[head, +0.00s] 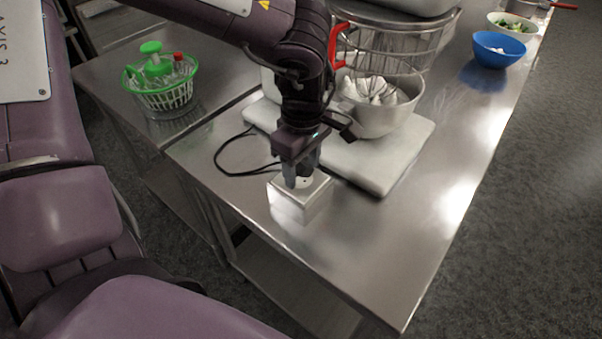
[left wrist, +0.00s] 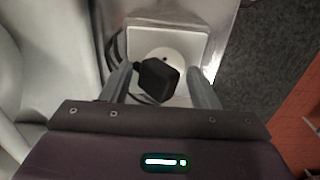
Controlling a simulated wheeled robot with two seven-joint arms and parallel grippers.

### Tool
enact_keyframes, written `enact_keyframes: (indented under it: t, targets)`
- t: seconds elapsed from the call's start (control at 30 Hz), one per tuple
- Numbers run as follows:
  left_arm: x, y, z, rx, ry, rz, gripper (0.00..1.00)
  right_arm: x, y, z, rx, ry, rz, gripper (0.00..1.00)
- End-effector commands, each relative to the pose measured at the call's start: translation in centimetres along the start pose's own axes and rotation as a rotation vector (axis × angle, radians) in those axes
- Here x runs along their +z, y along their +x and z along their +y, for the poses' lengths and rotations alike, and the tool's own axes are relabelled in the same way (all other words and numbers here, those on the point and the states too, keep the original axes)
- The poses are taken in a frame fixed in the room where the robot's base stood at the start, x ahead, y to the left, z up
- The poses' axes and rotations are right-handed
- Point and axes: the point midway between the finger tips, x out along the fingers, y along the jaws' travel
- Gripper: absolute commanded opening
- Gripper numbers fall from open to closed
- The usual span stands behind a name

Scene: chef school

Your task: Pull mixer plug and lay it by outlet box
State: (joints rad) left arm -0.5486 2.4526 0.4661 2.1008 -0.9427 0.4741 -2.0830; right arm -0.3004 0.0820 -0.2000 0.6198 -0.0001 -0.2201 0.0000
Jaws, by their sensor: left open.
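The outlet box (head: 301,196) is a small pale metal box on the steel table. It has a round white socket (left wrist: 167,59), seen in the left wrist view. The black mixer plug (left wrist: 157,78) is at the socket, with its cord running off to the left; I cannot tell whether it is fully seated. My left gripper (head: 303,180) points down over the box. In the left wrist view the open fingers of the left gripper (left wrist: 160,85) stand on either side of the plug, with gaps showing. The mixer (head: 385,90) stands behind, with a steel bowl and wire guard. My right gripper is not in view.
The black cord (head: 236,172) loops on the table left of the box. A white board (head: 392,165) lies under the mixer. A blue bowl (head: 498,50) stands far right. The table front is clear.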

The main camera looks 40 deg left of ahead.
Motion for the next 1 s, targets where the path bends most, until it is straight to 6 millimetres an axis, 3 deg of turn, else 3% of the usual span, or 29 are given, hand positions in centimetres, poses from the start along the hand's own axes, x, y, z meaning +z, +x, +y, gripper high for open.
enact_keyframes:
  t: [0.13,0.53,1.0]
  targets:
    - [0.0,0.1,0.0,0.001,-0.001,-0.001,0.58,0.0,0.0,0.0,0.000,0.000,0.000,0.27]
    - [0.0,0.1,0.0,-0.002,-0.001,-0.001,0.07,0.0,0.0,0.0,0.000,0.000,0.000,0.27]
    - [0.0,-1.3,0.0,0.000,-0.001,-0.001,0.06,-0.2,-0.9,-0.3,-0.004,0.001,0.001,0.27]
